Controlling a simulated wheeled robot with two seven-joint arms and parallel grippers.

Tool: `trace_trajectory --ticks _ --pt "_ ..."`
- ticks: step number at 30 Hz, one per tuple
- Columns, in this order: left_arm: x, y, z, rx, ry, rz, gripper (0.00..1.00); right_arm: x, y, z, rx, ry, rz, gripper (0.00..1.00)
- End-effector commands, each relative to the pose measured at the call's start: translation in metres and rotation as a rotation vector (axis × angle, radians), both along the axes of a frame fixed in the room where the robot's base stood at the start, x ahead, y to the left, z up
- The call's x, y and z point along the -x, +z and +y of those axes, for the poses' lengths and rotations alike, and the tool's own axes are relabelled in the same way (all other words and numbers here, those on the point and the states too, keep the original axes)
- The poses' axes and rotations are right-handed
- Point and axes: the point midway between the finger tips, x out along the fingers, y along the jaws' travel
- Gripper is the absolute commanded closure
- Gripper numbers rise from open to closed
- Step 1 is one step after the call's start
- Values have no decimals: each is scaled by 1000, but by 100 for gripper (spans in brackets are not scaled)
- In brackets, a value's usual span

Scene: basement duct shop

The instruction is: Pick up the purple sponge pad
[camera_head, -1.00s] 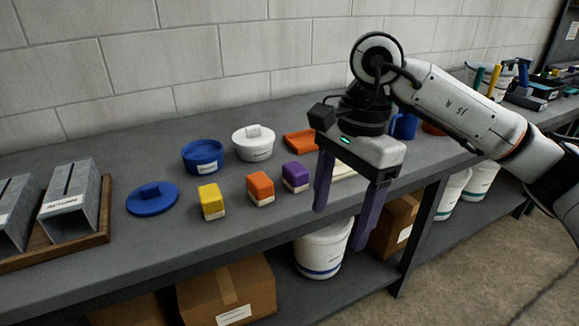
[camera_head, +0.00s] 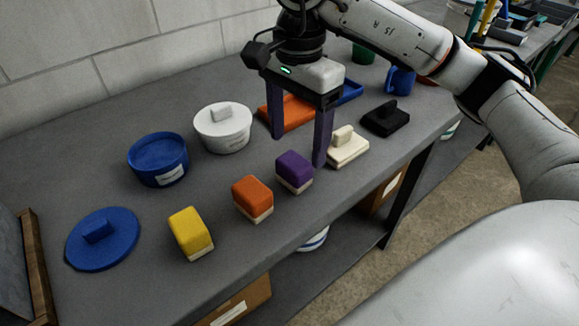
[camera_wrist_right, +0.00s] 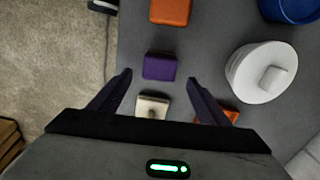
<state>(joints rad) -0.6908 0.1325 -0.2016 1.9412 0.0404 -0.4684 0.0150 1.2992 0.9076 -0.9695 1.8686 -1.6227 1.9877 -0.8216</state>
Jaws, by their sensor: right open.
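The purple sponge pad (camera_head: 294,172), with a pale base, sits on the grey bench near its front edge, right of the orange sponge pad (camera_head: 253,198). My right gripper (camera_head: 298,150) is open and empty above the bench, its fingers pointing down. My left gripper is not in view.
A yellow sponge pad (camera_head: 190,233) stands to the left. A cream block (camera_head: 346,150), a black block (camera_head: 386,119) and an orange tray (camera_head: 288,113) are near my gripper.

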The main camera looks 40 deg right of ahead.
Motion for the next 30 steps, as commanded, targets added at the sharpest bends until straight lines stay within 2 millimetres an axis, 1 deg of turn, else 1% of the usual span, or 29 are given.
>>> trace_trajectory --ticks 1,7,12,15,18,24,25,26,30 --pt "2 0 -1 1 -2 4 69 0 -5 0 1 -1 -1 30" --pt "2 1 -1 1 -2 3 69 1 -19 2 0 0 -1 30" --pt "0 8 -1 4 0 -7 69 5 -45 8 0 0 1 30" --pt "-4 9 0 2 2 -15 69 4 -58 8 0 -2 1 30" --pt "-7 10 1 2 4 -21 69 3 -63 7 0 -1 -2 30" --pt "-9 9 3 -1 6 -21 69 3 -64 8 0 -1 -3 30" --pt "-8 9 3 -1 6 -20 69 3 -64 8 0 -1 -3 31" --pt "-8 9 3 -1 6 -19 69 3 -64 8 0 -1 -3 36" --pt "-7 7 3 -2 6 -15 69 3 -64 8 0 -1 -3 60"
